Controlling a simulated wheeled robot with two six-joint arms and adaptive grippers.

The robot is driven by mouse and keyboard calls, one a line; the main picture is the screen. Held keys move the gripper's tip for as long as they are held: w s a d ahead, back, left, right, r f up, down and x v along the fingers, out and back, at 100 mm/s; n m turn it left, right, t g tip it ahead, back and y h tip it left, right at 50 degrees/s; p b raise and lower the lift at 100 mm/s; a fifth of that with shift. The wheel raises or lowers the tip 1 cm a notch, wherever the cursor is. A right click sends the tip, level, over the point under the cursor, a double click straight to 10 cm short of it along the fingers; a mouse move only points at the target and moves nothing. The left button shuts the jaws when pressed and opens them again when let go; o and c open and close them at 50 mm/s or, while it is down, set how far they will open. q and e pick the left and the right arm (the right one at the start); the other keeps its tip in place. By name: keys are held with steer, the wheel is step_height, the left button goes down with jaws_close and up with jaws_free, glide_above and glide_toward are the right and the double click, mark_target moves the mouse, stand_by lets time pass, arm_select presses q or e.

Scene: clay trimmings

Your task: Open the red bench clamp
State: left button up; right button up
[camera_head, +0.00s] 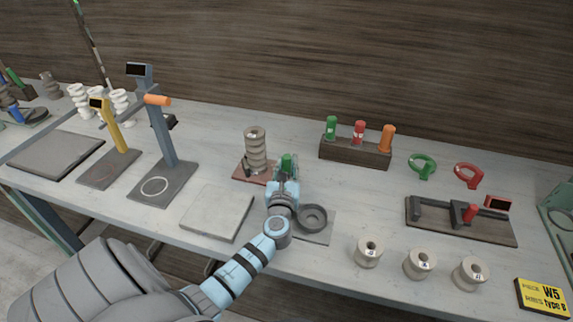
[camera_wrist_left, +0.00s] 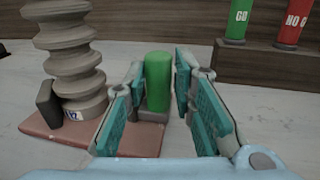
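A reddish-brown base plate (camera_head: 242,172) carries a ribbed grey-brown insulator (camera_head: 255,148), a dark block (camera_wrist_left: 48,103) beside it and an upright green cylinder (camera_wrist_left: 157,80); I take this as the red bench clamp. The plate (camera_wrist_left: 128,140) also shows in the left wrist view. My left gripper (camera_head: 287,170) is open, its teal-padded fingers on either side of the green cylinder, with a narrow gap visible at the right finger. The gripper hides part of the cylinder and plate in the head view. My right gripper is not in view.
A second fixture (camera_head: 440,228) with a dark board and red handle stands at the right. A wooden rack (camera_head: 354,151) with green, red and orange cylinders is behind. A dark ring (camera_head: 313,216) lies close to my left gripper. Several pale spools line the front edge.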

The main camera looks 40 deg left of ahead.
arm_select(q)
steer(key=shift+o, duration=0.4)
steer(key=shift+w+d, duration=0.1)
steer(key=shift+d, duration=0.15)
steer(key=shift+a, duration=0.15)
steer(key=shift+s, duration=0.2)
steer(key=v, duration=1.2)
steer(key=shift+w, duration=0.1)
